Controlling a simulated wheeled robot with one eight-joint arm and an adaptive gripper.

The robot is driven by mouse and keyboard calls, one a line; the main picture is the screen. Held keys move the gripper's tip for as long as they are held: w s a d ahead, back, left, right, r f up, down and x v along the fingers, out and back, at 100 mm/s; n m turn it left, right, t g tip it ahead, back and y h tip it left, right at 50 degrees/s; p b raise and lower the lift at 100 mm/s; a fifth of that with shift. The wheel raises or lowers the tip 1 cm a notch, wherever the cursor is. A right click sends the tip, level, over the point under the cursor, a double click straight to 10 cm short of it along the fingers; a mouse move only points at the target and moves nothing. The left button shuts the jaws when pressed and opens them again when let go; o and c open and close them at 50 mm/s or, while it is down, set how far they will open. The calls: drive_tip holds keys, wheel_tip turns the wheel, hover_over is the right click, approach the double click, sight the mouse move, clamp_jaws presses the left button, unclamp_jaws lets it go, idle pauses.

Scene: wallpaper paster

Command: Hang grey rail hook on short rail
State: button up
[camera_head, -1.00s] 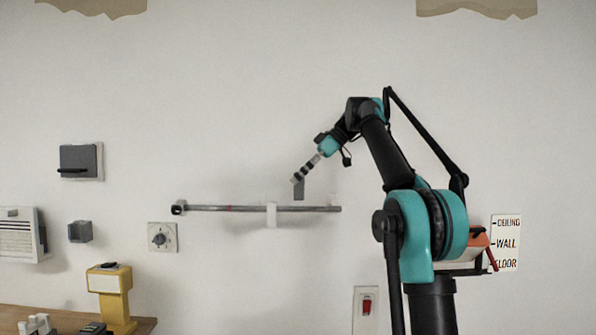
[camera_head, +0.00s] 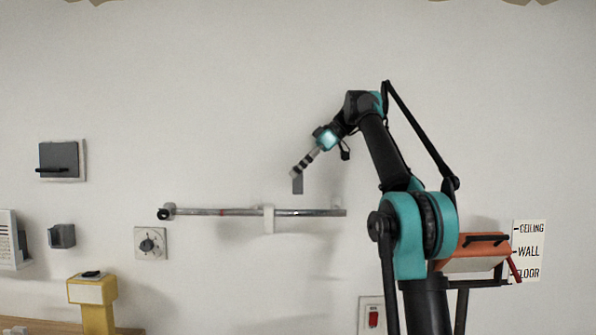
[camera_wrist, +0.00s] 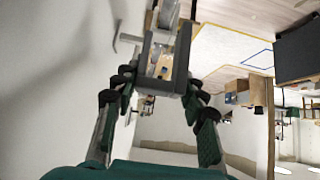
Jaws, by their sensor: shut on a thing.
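The grey rail hook (camera_head: 297,185) is a small flat grey piece in the head view, hanging from the tips of my gripper (camera_head: 297,172). In the wrist view my gripper (camera_wrist: 155,95) is shut on the grey hook (camera_wrist: 183,62), which shows as a grey frame beyond the fingers. The short rail (camera_head: 310,213) is a thin metal bar running level along the wall. In the head view the hook appears above the rail's right half, with a gap between them. Their depth difference cannot be told.
A white piece (camera_head: 269,219) sits across the rail's middle. A grey box (camera_head: 61,236), a dial plate (camera_head: 151,243) and a dark grey wall unit (camera_head: 61,160) are to the left. A yellow stand (camera_head: 93,290) is below left; a red switch (camera_head: 373,317) is below the rail.

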hover_over(297, 210)
drive_tip(key=shift+w+d+f, duration=0.1)
drive_tip(key=shift+f, duration=1.35)
drive_tip(key=shift+w+d+f, duration=0.1)
drive_tip(key=shift+f, duration=1.3)
drive_tip(key=shift+f, duration=3.3)
drive_tip(key=o, duration=1)
drive_tip(key=shift+c, duration=0.2)
drive_tip(key=v, duration=1.2)
